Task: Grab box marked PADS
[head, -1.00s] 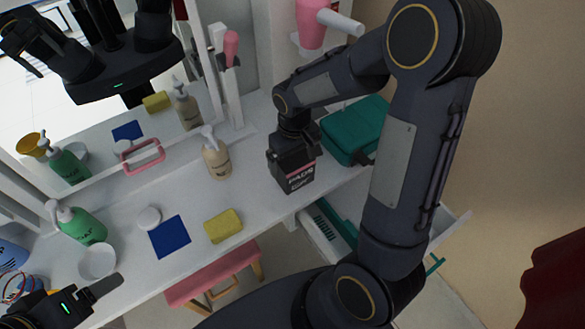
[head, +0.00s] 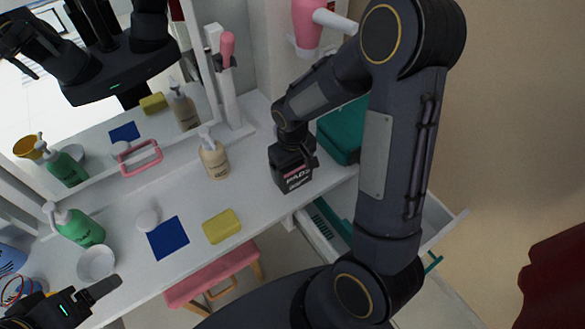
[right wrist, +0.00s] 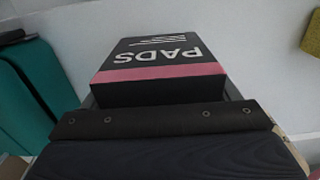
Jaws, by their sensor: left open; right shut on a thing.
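The black PADS box (head: 291,177), with white lettering and a pink stripe, is at the right end of the white counter in the head view. My right gripper (head: 297,146) is shut on it from above, and I cannot tell whether the box touches the counter. In the right wrist view the PADS box (right wrist: 160,66) fills the middle, its lettering upside down, with the gripper edge across its near part. My left gripper (head: 100,290) is open and empty at the lower left, near a white bowl.
A teal case (head: 343,130) stands just right of the box. A beige pump bottle (head: 214,157), yellow sponge (head: 221,226), blue cloth (head: 168,238), white bowl (head: 96,262) and green soap bottle (head: 78,227) stand leftward. An open drawer (head: 325,228) is below the counter. A mirror stands behind.

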